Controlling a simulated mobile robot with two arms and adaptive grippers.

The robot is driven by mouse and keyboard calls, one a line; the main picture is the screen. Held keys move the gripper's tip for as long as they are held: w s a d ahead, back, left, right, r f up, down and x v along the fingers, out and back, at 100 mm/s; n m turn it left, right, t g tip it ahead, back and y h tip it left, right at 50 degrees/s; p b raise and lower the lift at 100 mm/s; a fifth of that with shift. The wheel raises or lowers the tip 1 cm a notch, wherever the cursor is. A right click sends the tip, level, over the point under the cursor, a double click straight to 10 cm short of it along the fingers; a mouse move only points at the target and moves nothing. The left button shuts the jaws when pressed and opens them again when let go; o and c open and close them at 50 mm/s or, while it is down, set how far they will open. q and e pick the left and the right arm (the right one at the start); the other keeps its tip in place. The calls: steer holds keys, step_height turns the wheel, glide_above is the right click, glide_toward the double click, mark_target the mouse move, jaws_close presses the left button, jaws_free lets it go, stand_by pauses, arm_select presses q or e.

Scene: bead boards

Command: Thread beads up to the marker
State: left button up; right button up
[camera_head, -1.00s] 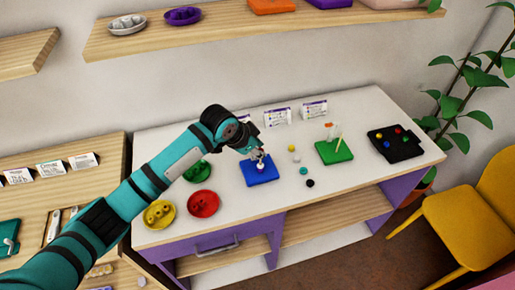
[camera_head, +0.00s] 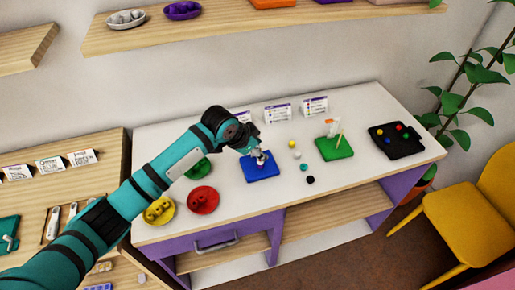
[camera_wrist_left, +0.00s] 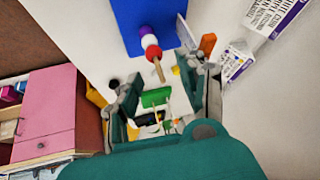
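A blue board (camera_head: 260,171) lies on the white table under my left gripper (camera_head: 260,154). In the left wrist view the blue board (camera_wrist_left: 143,12) carries a wooden rod (camera_wrist_left: 159,72). Threaded on it are a purple bead (camera_wrist_left: 147,31), a white bead (camera_wrist_left: 149,41) and a red bead (camera_wrist_left: 153,52), with the rod's bare tip beyond the red one. My left gripper (camera_wrist_left: 165,95) is open, its fingers apart with no bead between them. An orange piece (camera_wrist_left: 208,44) shows beside one finger. Loose yellow (camera_head: 291,143), white (camera_head: 297,155), teal (camera_head: 303,167) and black (camera_head: 310,180) beads lie right of the board.
A green board (camera_head: 334,147) with a rod and an orange-topped upright piece stands to the right. Farther right is a black tray (camera_head: 395,143) with coloured beads. Yellow (camera_head: 160,210), red (camera_head: 203,200) and green (camera_head: 198,169) bowls are on the left. Cards (camera_head: 278,112) stand behind.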

arm_select(q)
steer(key=shift+o, duration=0.3)
steer(key=shift+r, duration=0.1)
steer(key=v, duration=1.1)
steer(key=shift+s+a+r, duration=0.15)
steer(key=shift+a+r, duration=0.1)
steer(key=shift+r, duration=0.05)
steer(key=shift+c, duration=0.3)
stand_by(1.4)
